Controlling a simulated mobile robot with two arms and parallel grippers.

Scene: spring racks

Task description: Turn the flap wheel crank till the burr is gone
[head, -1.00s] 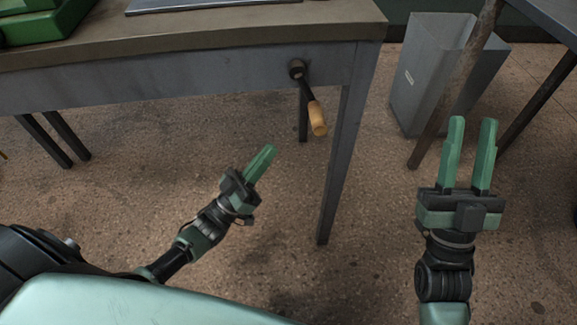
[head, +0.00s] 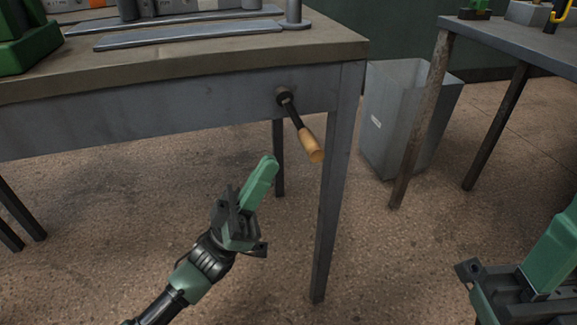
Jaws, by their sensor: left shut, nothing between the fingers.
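The crank (head: 292,108) sticks out from the front apron of the workbench (head: 190,110), near its right end. Its dark arm slants down to the right and ends in a wooden handle (head: 311,146). My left gripper (head: 270,165) is shut and empty, below and left of the handle and apart from it. My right gripper (head: 560,240) is at the lower right edge, partly cut off; its fingertips are out of the frame, so its opening does not show. The flap wheel and the burr cannot be made out.
Flat grey metal strips (head: 190,34) and a green machine part (head: 25,40) lie on the bench top. A bench leg (head: 335,200) stands below right of the crank. A grey bin (head: 385,125) and a second table (head: 510,42) are to the right.

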